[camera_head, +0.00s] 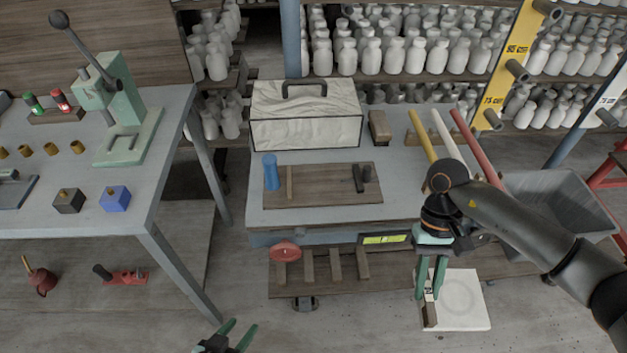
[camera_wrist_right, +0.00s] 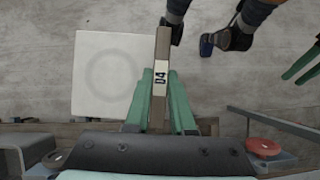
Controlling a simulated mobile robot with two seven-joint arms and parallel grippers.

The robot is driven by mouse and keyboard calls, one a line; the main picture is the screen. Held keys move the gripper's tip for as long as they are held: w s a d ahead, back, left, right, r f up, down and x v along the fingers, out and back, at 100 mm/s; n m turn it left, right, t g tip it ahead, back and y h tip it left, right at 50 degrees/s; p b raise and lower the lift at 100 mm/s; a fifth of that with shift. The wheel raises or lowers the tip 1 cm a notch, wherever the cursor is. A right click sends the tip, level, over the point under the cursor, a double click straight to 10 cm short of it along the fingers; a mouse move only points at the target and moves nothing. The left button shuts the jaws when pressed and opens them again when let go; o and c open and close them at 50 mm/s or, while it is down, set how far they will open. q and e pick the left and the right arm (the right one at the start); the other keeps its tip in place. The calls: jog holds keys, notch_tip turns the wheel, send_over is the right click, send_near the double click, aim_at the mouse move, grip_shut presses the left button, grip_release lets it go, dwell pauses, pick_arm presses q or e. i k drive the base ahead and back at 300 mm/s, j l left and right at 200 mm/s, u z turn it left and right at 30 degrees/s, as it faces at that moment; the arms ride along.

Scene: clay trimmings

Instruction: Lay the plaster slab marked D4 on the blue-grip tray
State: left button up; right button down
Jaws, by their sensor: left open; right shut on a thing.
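The plaster slab marked D4 (camera_head: 462,300) is a white square plate with a wooden strip along its left edge in the head view. In the right wrist view the slab (camera_wrist_right: 92,75) shows a faint ring, and the D4 label is on the strip. My right gripper (camera_head: 430,290) is shut on that strip, holding the slab in front of the table's right part. The blue-grip tray (camera_head: 325,197) is a brown board on the table, with an upright blue grip at its left and a dark piece at its right. My left gripper (camera_head: 236,337) is open and empty at the bottom edge.
A large pale block with a dark handle (camera_head: 306,112) stands behind the tray. Yellow, white and red bars (camera_head: 447,137) lie at the table's right, beside a grey bin (camera_head: 560,200). A lower shelf with a red disc (camera_head: 286,251) sticks out below.

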aim_at(316, 183)
jog(key=i+j, duration=0.1)
jog(key=j, duration=0.4)
jog(key=i+j, duration=0.1)
jog(key=j, duration=0.35)
jog(key=i+j, duration=0.1)
jog(key=j, duration=0.4)
jog(key=u, duration=0.05)
